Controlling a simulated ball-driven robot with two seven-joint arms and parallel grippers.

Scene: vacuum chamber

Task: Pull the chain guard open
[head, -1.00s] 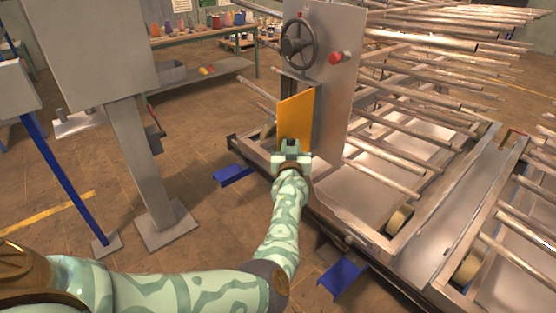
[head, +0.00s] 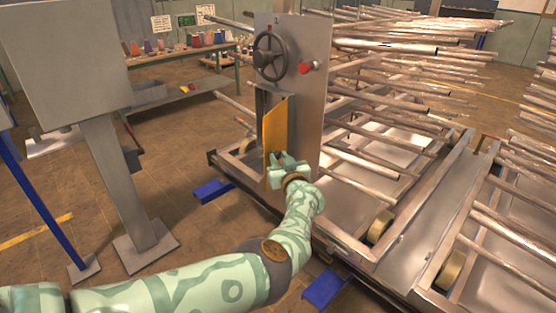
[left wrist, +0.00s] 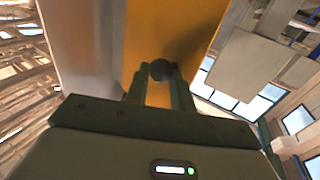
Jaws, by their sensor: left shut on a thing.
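The chain guard (head: 275,130) is a yellow-orange panel on the grey upright plate (head: 298,110) of the metal frame. In the head view it stands swung out from the plate, with a dark opening behind its left side. My left gripper (head: 281,161) is at the lower part of the guard. In the left wrist view the guard (left wrist: 170,30) fills the upper middle, and the fingers (left wrist: 160,85) are shut on a dark round knob (left wrist: 160,69) on its face. My right gripper is in neither view.
A handwheel (head: 270,53) and a red knob (head: 308,67) sit above the guard. A rack with many metal bars (head: 400,110) fills the right. A grey cabinet on a post (head: 115,170) stands at the left. Open floor (head: 185,155) lies between.

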